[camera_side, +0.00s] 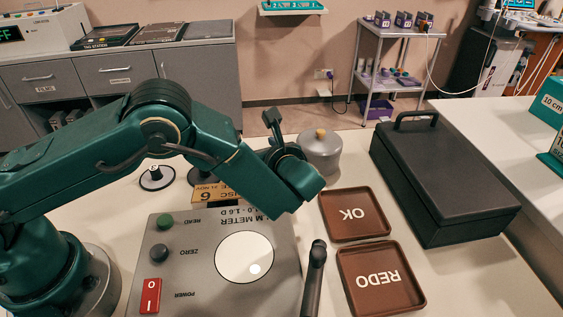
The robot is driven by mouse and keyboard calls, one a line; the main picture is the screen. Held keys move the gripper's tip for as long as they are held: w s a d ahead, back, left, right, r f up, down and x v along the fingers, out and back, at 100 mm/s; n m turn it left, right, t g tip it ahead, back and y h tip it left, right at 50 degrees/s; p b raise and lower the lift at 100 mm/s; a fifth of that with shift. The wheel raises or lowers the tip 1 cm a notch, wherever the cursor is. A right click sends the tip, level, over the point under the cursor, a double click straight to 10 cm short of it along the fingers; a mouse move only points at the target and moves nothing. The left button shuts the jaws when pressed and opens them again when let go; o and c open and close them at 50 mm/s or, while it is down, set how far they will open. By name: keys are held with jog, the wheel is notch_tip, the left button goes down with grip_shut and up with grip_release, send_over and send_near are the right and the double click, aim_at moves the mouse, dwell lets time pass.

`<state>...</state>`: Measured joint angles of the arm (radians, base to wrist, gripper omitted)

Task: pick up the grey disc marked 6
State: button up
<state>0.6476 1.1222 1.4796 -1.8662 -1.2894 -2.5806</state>
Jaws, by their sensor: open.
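Two small discs with upright knobs stand on the table behind the meter. One disc (157,179) is dark with a pale rim; the mark on its knob is too small to read. The other disc (197,177) is dark grey and partly covered by my arm; no mark on it can be read.
The grey film meter (190,270) fills the front, with a black handle (315,275) at its right. A lidded metal pot (320,155) stands behind the OK tray (354,234). The REDO tray (382,300) and a large dark case (445,180) are at the right.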

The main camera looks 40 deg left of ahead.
notch_tip(320, 180, down, 3)
jog(key=shift+f, duration=0.1)
jog(key=shift+x, duration=1.1)
jog(key=shift+w+a+f, duration=0.15)
jog(key=shift+a, duration=0.25)
grip_shut()
